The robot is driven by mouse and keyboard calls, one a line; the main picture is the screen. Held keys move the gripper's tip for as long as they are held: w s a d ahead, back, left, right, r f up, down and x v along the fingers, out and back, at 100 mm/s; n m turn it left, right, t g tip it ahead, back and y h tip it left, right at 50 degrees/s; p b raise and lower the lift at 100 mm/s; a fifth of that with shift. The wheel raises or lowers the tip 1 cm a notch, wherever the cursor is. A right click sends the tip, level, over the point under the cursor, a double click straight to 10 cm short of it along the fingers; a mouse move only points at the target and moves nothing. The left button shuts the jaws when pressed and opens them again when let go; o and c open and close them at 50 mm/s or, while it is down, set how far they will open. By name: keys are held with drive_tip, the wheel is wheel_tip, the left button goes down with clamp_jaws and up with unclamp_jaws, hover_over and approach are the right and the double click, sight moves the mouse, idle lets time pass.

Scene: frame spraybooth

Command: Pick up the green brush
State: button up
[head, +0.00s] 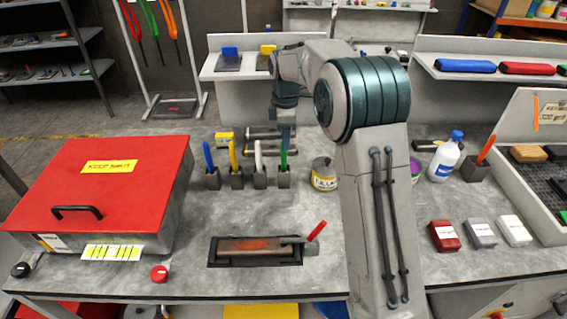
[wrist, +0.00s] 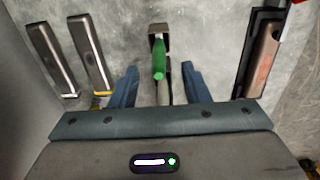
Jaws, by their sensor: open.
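The green brush (head: 283,154) stands upright in a dark holder block (head: 283,179), at the right end of a row of brushes on the grey bench. In the wrist view the green brush (wrist: 159,62) lies between the two blue fingers of my gripper (wrist: 160,75), with gaps on both sides. My gripper is open and empty. In the head view my gripper (head: 284,118) is above and just behind the green brush; its fingers are hard to make out there.
White (head: 258,157), yellow (head: 233,155) and blue (head: 208,156) brushes stand in blocks to the left. A labelled can (head: 323,176) is close on the right. A tray (head: 213,257) with a red-handled tool lies in front. A red-lidded box (head: 150,165) stands left.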

drive_tip(key=p, duration=0.2)
hover_over(284, 164)
drive_tip(key=f, duration=0.3)
drive_tip(key=w+f, duration=0.1)
drive_tip(key=f, duration=0.1)
clamp_jaws()
